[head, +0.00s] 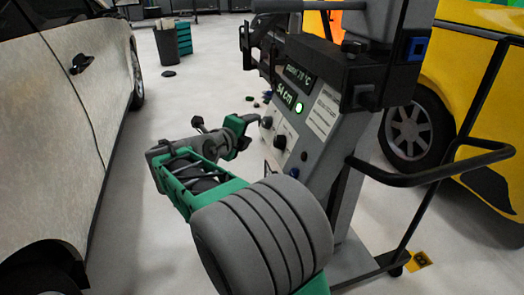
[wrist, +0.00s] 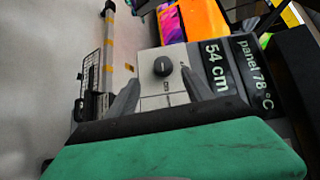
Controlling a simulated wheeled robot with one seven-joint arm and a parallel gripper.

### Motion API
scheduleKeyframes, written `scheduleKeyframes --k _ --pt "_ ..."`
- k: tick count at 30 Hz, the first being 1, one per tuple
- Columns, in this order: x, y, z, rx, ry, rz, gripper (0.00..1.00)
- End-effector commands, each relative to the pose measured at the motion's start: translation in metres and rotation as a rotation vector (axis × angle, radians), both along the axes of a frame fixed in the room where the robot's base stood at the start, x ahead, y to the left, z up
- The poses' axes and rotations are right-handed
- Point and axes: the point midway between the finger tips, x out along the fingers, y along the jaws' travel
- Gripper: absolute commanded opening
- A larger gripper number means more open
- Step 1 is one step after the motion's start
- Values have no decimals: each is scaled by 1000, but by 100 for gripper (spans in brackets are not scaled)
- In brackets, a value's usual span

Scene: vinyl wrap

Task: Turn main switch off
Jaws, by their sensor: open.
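In the wrist view a dark round knob (wrist: 163,66) with a pale pointer mark sits on the light grey panel face (wrist: 148,58). My gripper (wrist: 163,84) is open and empty, with one finger on each side of the knob's line, and I cannot tell whether they touch the panel. In the head view my gripper (head: 258,120) is at the left edge of the panel, by a dark knob (head: 267,122). A second dark knob (head: 280,142) sits lower on that panel. Which knob is the main switch is not readable. A green lamp (head: 299,107) is lit.
The panel's displays (head: 287,94) read 54 cm and panel 78 °C. The machine stands on a grey post with a black handle rail (head: 430,175). A pale car (head: 60,130) is on the left, a yellow vehicle (head: 455,75) on the right.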

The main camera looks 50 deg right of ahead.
Motion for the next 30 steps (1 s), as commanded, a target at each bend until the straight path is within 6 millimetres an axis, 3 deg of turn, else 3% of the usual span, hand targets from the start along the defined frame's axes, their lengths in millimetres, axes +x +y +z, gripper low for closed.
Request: scheduleKeyframes --k 15,24,30 --pt "20 -71 -18 -5 -42 -26 60" --pt "22 -75 -19 -5 -41 -22 60" --pt "22 -75 -19 -5 -41 -22 43"
